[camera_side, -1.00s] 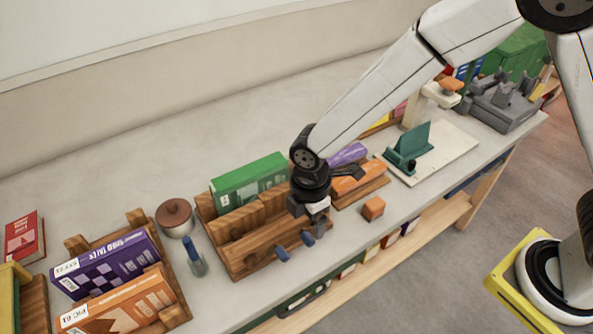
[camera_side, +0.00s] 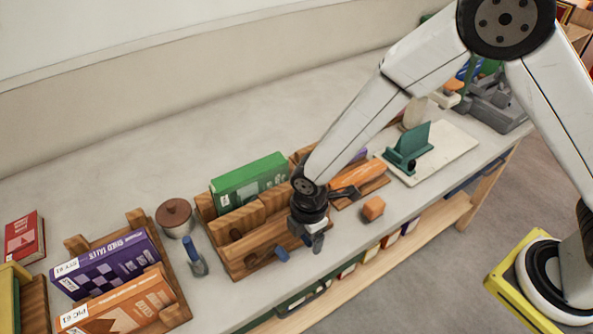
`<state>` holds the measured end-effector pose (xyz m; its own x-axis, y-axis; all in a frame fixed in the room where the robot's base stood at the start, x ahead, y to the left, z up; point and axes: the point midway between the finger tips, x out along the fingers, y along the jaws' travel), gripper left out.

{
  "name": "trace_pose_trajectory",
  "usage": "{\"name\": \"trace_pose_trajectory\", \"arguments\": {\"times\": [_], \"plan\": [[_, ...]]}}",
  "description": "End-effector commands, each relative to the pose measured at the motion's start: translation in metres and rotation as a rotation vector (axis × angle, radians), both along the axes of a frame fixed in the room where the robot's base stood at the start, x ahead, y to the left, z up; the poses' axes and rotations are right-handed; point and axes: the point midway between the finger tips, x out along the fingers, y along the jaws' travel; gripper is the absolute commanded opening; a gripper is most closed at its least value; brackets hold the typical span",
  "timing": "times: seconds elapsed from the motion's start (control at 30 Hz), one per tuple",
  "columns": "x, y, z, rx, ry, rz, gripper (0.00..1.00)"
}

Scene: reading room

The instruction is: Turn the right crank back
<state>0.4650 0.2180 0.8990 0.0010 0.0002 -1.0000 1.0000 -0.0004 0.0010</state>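A wooden rack (camera_side: 232,252) stands on the grey counter and holds a green book (camera_side: 249,180). The left crank (camera_side: 282,253) shows as a blue handle on the rack's front side. The right crank's handle is mostly or wholly hidden by my gripper (camera_side: 317,241), which points down at the rack's front right corner. The fingers are small and dark here, so I cannot tell whether they are open or shut on the handle.
A second wooden rack with an orange book (camera_side: 358,180) stands close behind. A blue-handled item (camera_side: 194,258) and round brown-lidded pot (camera_side: 174,217) stand left. The counter's front edge is near.

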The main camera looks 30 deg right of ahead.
Motion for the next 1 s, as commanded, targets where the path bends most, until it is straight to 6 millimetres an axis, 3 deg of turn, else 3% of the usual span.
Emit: {"name": "trace_pose_trajectory", "arguments": {"times": [0.03,0.2,0.23,1.0], "plan": [[-0.0001,0.0000,0.0001,0.000,0.000,0.000,0.60],[-0.0016,-0.0001,-0.0001,-0.002,0.004,0.001,0.06],[-0.0020,-0.0001,-0.0002,-0.002,0.005,0.001,0.00],[-0.0049,-0.0028,0.0030,0.062,0.012,0.001,0.00]]}}
